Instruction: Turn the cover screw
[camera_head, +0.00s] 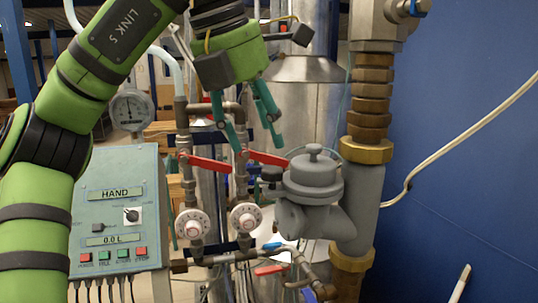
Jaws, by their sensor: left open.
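A grey meter (308,214) sits right of the middle on a thick vertical pipe. Its round cover (312,178) has a small grey knob (314,150) on top, which looks like the cover screw. My left gripper (258,146) comes down from above, left of the knob. Its teal fingers are open and apart, with nothing seen between them. The fingertips look near the red valve handles in the picture; I cannot tell the depth between them. The knob is not covered by the gripper. My right gripper does not show.
Red valve handles (210,163) stick out behind and below the gripper. Two round white dials (192,224) sit on thin pipes. A control box (116,212) and a gauge (131,113) stand left. A brass-fitted pipe (366,152) rises right of the cover, before a blue wall (470,170).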

